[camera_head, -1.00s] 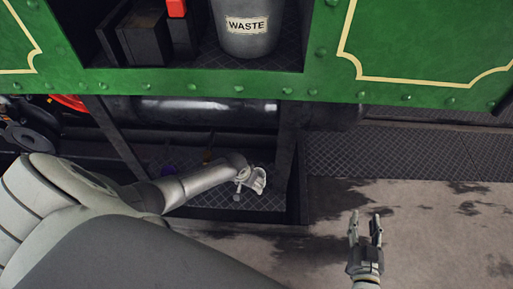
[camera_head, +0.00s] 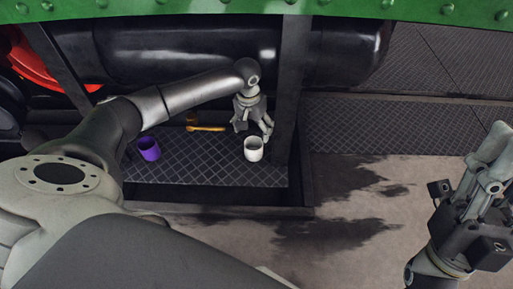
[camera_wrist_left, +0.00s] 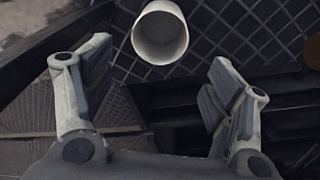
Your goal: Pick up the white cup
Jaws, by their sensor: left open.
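The white cup (camera_head: 254,150) stands upright on the dark diamond-plate step (camera_head: 215,172), near its right end. My left gripper (camera_head: 252,131) is open and empty, just behind and above the cup in the head view. In the left wrist view the cup (camera_wrist_left: 160,34) shows its open mouth at the top, between the directions of the two open fingers (camera_wrist_left: 152,85) but beyond their tips. A gap shows between cup and fingers. My right gripper (camera_head: 490,160) is at the right edge, partly cut off, over the ground; its finger opening is unclear.
A purple cup (camera_head: 148,148) stands to the left on the step, near my left forearm. A small orange-yellow item (camera_head: 206,128) lies behind. A dark upright post (camera_head: 290,85) is close right of the gripper. A black cylinder tank (camera_head: 190,50) is behind.

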